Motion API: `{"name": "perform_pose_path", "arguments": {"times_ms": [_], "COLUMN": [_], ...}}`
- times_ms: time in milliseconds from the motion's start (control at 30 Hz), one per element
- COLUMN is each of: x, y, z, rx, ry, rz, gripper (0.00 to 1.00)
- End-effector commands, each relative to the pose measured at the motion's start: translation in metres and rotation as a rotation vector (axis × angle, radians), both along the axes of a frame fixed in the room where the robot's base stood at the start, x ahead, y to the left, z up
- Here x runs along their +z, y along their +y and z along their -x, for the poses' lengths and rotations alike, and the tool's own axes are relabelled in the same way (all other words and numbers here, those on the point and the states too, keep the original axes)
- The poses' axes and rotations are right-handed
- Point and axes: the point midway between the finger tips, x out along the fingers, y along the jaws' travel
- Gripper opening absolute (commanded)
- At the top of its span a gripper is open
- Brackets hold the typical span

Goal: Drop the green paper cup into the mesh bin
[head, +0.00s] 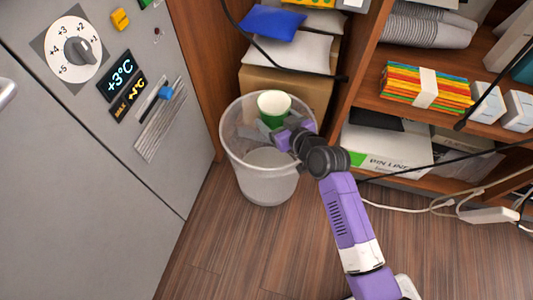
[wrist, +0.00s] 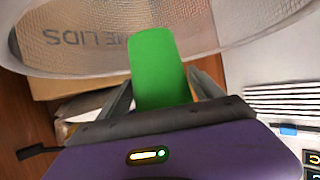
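The green paper cup (head: 273,119), white inside, is upright at the mouth of the mesh bin in the head view. My gripper (head: 270,130) reaches over the bin's near right rim and is shut on the cup. In the wrist view the green cup (wrist: 160,68) sits between the two grey fingers, and its far end overlaps the bin's mesh. The pale, see-through mesh bin (head: 265,187) stands on the wooden floor; its mesh wall also shows in the wrist view (wrist: 228,22). The fingertips' contact with the cup is partly hidden.
A grey cabinet (head: 95,200) with a dial and displays is to the left. A cardboard box (head: 310,88) with blue and white packets stands behind the bin. A wooden shelf (head: 375,55) is on the right, with cables near the floor. The floor in front is clear.

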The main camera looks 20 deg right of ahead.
Motion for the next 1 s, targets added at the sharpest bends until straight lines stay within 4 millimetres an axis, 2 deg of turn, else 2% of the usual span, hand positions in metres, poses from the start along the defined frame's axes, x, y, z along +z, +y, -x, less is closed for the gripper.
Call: {"name": "perform_pose_path", "arguments": {"times_ms": [433,800,1000], "x": [0.003,0.025,0.03], "y": [-0.001,-0.01,-0.013], "z": [0.005,0.056,0.07], "rx": [0.0,0.0,0.0], "ry": [0.001,0.002,0.0], "rz": [-0.001,-0.001,-0.001], "gripper": [0.89,0.89,0.89]}}
